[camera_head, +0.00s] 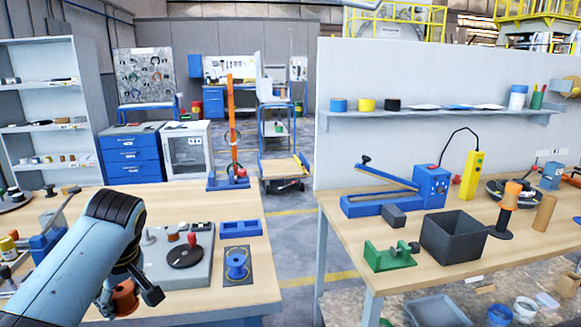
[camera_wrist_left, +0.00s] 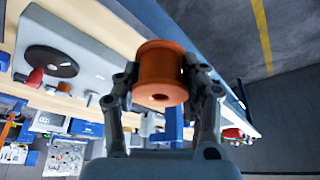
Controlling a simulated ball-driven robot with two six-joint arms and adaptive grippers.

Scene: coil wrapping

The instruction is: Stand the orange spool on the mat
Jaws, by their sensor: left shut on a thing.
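The orange spool (camera_head: 124,299) is held in my left gripper (camera_head: 132,292), at the front edge of the left workbench. In the left wrist view the orange spool (camera_wrist_left: 160,72) sits between the two fingers of the left gripper (camera_wrist_left: 160,88), which are shut on its sides. In the head view the arm covers part of the spool. The dark mat (camera_head: 230,281) lies on the bench to the right of the gripper, and a blue spool (camera_head: 236,264) stands on it. My right gripper is not in view.
A grey plate with a black disc (camera_head: 185,256) and red knob lies between gripper and mat. A blue tray (camera_head: 240,229) lies behind the mat. The right bench carries a dark grey bin (camera_head: 453,238) and a green tool (camera_head: 390,257). An aisle separates the benches.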

